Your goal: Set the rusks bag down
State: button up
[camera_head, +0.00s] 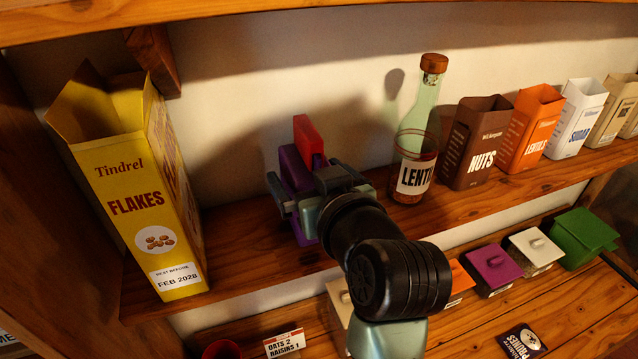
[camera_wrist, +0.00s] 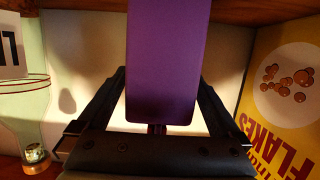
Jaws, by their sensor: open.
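A purple package with a red upper part, likely the rusks bag (camera_head: 291,167), is at the back of the shelf between the flakes box and the lentils bottle. No label on it is legible. My gripper (camera_head: 313,190) is open, with a finger on each side of the package. In the wrist view the purple package (camera_wrist: 168,65) fills the space between the spread fingers of my gripper (camera_wrist: 163,85). My gripper and wrist hide part of its base in the head view, so I cannot tell whether it rests fully on the shelf.
A tall open yellow flakes box (camera_head: 140,190) stands at the left. A green lentils bottle (camera_head: 411,150) stands right of my gripper, then a brown nuts box (camera_head: 476,143) and an orange lentils box (camera_head: 531,128). A lower shelf holds small lidded containers, including a purple one (camera_head: 492,268).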

jog(key=b+v, duration=0.3)
jog(key=v, duration=0.9)
notch_tip(320, 180, up, 7)
jog(key=w+m+t+h+b, duration=0.2)
jog(key=w+t+b, duration=0.1)
jog(key=t+b, duration=0.3)
jog(key=s+a+r+m+t+h+b, duration=0.1)
jog(key=s+a+r+t+h+b, duration=0.1)
jog(key=s+r+t, duration=0.4)
notch_tip(320, 180, up, 3)
jog(key=shift+s+a+f+m+t+h+b, duration=0.1)
jog(key=shift+s+a+m+t+h+b, duration=0.25)
jog(key=shift+a+t+b, duration=0.65)
jog(key=shift+d+g, duration=0.2)
jog(key=shift+g, duration=0.1)
